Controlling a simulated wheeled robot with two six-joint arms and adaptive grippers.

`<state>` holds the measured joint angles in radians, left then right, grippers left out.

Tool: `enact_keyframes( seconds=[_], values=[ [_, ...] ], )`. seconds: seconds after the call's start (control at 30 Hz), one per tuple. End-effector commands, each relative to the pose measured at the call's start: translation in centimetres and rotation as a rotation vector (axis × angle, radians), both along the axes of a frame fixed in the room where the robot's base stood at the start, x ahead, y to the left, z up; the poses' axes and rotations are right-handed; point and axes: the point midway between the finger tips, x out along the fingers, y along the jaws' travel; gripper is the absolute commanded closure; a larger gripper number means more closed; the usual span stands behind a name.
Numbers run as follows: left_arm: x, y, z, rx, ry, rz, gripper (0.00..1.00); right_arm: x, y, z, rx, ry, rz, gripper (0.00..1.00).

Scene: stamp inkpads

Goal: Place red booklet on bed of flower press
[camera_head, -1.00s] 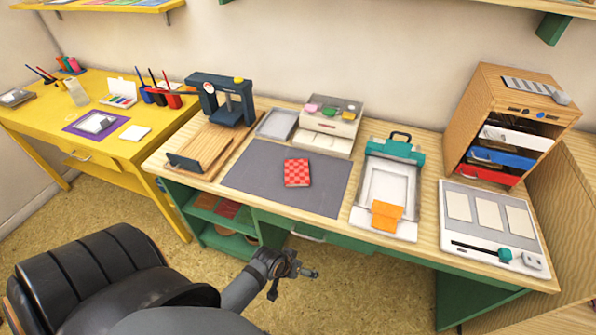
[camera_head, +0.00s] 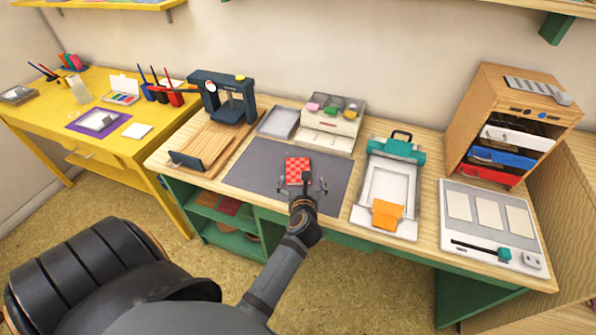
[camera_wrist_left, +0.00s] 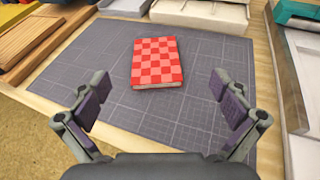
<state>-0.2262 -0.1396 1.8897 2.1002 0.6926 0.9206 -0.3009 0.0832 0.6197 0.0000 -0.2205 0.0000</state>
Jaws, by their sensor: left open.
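The red checkered booklet (camera_head: 297,166) lies flat on the grey cutting mat (camera_head: 250,168); it also shows in the left wrist view (camera_wrist_left: 158,60). My left gripper (camera_head: 304,186) is open and empty, over the mat at the near side of the booklet. In the left wrist view its fingers (camera_wrist_left: 158,92) are spread wide, with the booklet beyond them, between their lines and untouched. A dark blue press frame (camera_head: 203,82) with a yellow knob stands left of the mat. A teal-topped device with a pale bed (camera_head: 378,185) stands right of it. I cannot tell which is the flower press.
A wooden slatted board (camera_head: 209,146) lies left of the mat. A grey tray (camera_head: 278,122) and a white box with colored pads (camera_head: 328,128) stand behind it. An orange piece (camera_head: 387,214) sits on the teal device. A wooden drawer cabinet (camera_head: 490,95) is at right.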

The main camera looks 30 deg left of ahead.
Motion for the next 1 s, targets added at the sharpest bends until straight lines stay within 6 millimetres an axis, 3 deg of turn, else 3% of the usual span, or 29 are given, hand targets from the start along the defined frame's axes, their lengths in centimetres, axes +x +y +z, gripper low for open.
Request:
enact_keyframes(
  seconds=[0.2,0.43,0.73,1.0],
  values=[
    [-0.2,0.1,-1.5,-0.084,0.022,0.046,0.0,0.0,0.2,0.0,0.002,0.0,-0.001,0.0],
    [2.7,2.2,-2.9,-0.078,0.022,0.044,0.0,0.0,0.4,-0.1,0.005,-0.001,-0.001,0.0],
    [3.8,3.3,-3.7,-0.078,0.022,0.044,0.0,0.1,0.5,0.0,0.006,-0.002,-0.001,0.0],
    [6.6,5.8,-5.7,-0.076,0.024,0.044,0.0,0.1,0.4,-0.2,0.005,-0.002,-0.001,0.0]
  ],
)
